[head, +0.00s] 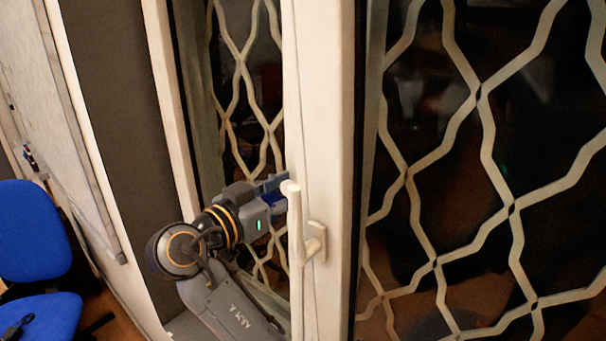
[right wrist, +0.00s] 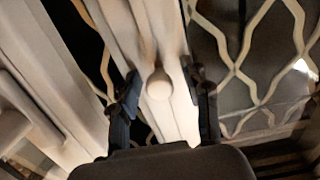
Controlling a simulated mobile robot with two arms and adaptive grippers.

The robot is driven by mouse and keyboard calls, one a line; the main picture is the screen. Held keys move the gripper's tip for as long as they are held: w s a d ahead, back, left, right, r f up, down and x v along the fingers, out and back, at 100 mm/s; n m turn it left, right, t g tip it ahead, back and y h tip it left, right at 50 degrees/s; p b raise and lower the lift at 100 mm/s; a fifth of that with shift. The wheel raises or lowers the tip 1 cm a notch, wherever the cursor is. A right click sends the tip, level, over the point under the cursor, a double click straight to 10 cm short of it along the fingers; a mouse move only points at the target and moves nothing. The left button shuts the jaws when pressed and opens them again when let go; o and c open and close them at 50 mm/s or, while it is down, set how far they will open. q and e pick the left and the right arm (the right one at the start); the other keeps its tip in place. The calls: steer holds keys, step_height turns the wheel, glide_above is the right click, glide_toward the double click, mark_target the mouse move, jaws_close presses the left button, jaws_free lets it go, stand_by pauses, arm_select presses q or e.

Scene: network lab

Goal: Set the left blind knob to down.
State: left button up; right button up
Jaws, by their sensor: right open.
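A white lever handle (head: 297,226) with a rounded tip stands upright on the white window post. It is the only knob-like thing I can make out, and no label shows that it is the left blind knob. My right gripper (head: 283,187) reaches in from the lower left to the lever's upper end. In the right wrist view, the right gripper (right wrist: 165,98) is open, with one finger on each side of the handle's round white end (right wrist: 158,84). I cannot tell whether either finger touches it. My left gripper is not in view.
Metal lattice grilles (head: 483,95) cover the dark glass on both sides of the window post (head: 322,90). A blue chair (head: 33,235) stands at the far left, beside a pale wall panel. A dark grey panel (head: 110,90) is left of the window.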

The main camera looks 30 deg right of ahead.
steer(key=shift+a+r, duration=0.1)
steer(key=shift+s+a, duration=0.15)
steer(key=shift+a, duration=0.05)
jaws_close()
